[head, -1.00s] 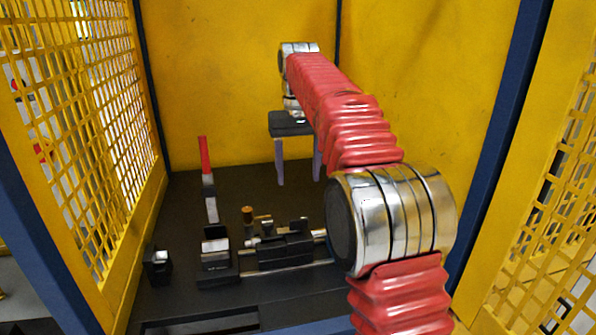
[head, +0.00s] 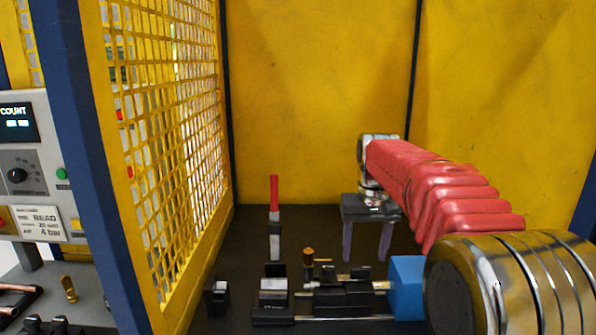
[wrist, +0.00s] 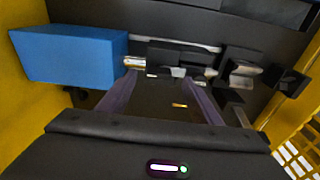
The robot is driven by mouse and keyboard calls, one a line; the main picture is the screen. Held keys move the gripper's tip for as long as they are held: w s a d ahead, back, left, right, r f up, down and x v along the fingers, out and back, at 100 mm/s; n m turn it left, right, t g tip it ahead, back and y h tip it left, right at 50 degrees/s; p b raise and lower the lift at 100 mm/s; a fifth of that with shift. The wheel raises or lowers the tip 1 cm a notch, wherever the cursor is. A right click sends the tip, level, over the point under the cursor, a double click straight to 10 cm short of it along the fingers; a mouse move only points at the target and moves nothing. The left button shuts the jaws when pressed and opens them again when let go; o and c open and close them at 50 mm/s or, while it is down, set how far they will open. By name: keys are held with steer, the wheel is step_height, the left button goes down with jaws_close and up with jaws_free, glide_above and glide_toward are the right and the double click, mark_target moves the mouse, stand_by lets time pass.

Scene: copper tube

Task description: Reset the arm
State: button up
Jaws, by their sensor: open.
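My gripper (head: 366,256) hangs from the end of my red, ribbed arm, above the dark bench at the back of the yellow booth. Its two purple fingers point down and stand apart with nothing between them. In the wrist view the open fingers (wrist: 160,82) also show, with bare dark surface between them. A black clamp fixture (head: 342,297) lies on the bench below and in front of my gripper, apart from it. It also shows past the fingertips in the wrist view (wrist: 180,56).
A blue block (head: 407,280) sits at the fixture's right end. A red-handled tool (head: 275,220) stands behind the fixture, and a small black block (head: 217,298) lies left. Yellow mesh (head: 195,150) closes the left side. A control panel (head: 28,165) stands outside it.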

steer(key=s+f+t, duration=0.2)
steer(key=s, duration=1.3)
steer(key=s+f+t, duration=0.2)
steer(key=s, duration=1.4)
steer(key=shift+s+a+f+t, duration=0.15)
steer(key=shift+s+t, duration=0.1)
steer(key=shift+t, duration=0.05)
steer(key=shift+c, duration=0.3)
